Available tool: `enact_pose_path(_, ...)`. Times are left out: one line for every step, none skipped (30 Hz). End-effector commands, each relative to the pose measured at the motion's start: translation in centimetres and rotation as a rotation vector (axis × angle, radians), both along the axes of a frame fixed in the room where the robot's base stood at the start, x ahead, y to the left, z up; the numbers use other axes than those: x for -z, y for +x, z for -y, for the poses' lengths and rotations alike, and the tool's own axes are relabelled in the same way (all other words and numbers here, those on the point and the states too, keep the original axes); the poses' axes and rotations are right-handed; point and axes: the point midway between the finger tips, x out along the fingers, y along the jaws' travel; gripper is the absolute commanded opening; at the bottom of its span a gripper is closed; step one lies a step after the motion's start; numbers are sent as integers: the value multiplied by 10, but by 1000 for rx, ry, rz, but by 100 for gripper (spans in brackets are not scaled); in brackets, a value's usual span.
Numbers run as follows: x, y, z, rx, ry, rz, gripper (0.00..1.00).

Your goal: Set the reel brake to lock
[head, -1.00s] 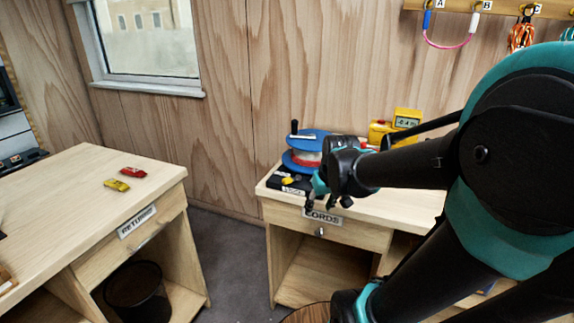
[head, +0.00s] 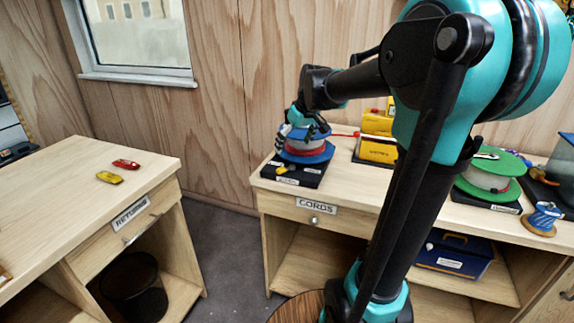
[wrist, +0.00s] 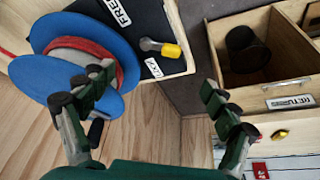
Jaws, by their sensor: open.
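The blue reel (head: 306,153), wound with red and white cord, sits on a black base (head: 303,176) at the left end of the cords counter. Its brake lever has a yellow tip (head: 282,169). In the wrist view the yellow-tipped lever (wrist: 170,50) lies on the base between a FREE label (wrist: 118,12) and a second label (wrist: 153,67), partly cut off from clear reading. My gripper (head: 305,128) is open over the reel, pointing down. In the wrist view my gripper (wrist: 156,85) has its left finger overlapping the blue flange and the lever apart from both fingers.
A yellow device (head: 378,150) stands right of the reel. A green reel (head: 492,172) and a small blue spool (head: 542,218) are farther right. The returns counter (head: 60,195) at left holds two toy cars. A waste bin (head: 133,288) is below it.

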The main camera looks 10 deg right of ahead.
Motion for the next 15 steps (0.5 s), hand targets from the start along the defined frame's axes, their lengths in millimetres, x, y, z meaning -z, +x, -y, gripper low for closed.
enact_pose_path(10, 4, -2, -1, 0, 0, 88)
enact_pose_path(16, 6, -3, -2, -1, 0, 88)
enact_pose_path(23, 9, -5, -2, -1, 0, 88)
enact_pose_path(28, 11, -6, -2, -1, 0, 88)
enact_pose_path(34, 13, -6, -2, -1, 0, 88)
enact_pose_path(41, 15, -8, -1, 0, 0, 88)
enact_pose_path(47, 17, -9, -1, 0, 0, 88)
enact_pose_path(52, 20, -10, 0, 0, 0, 88)
enact_pose_path(59, 22, -11, 0, 0, 0, 88)
enact_pose_path(63, 24, -12, 0, -1, 0, 88)
enact_pose_path(68, 25, -13, 0, -1, 0, 88)
enact_pose_path(74, 27, -14, 0, -1, 0, 88)
enact_pose_path(77, 29, -14, 0, -1, 0, 88)
enact_pose_path(81, 30, -15, 0, -1, 0, 88)
enact_pose_path(84, 31, -16, -1, 0, 0, 88)
